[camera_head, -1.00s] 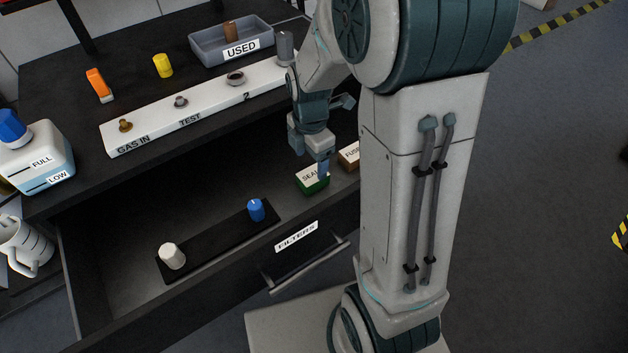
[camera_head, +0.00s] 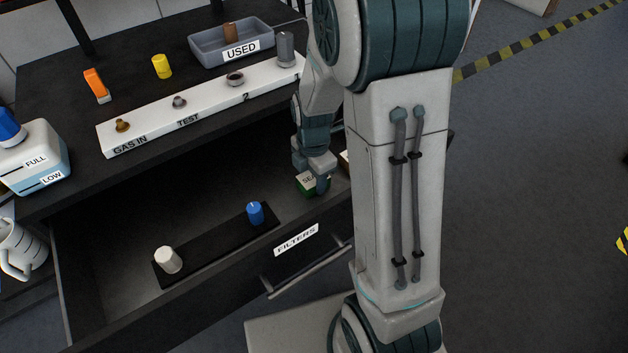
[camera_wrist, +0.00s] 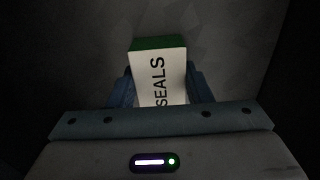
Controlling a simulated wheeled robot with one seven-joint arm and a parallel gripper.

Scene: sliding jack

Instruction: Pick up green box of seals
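The green box of seals (camera_head: 306,184), with a white top lettered SEALS, sits in the open drawer (camera_head: 110,245) toward its right end. My gripper (camera_head: 316,180) is down at the box, pointing into the drawer, and partly covers it. In the wrist view the box (camera_wrist: 160,72) lies between the two blue fingers of my gripper (camera_wrist: 160,80), one on each side. The fingers are apart and very close to the box sides; firm contact cannot be made out. The lower part of the box is hidden by my gripper body.
A second box (camera_head: 344,160) stands right of it, mostly hidden by my arm. A black strip (camera_head: 212,246) with a white knob (camera_head: 167,260) and a blue knob (camera_head: 255,213) lies in the drawer. The worktop edge overhangs behind; the drawer front (camera_head: 215,295) rises nearby.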

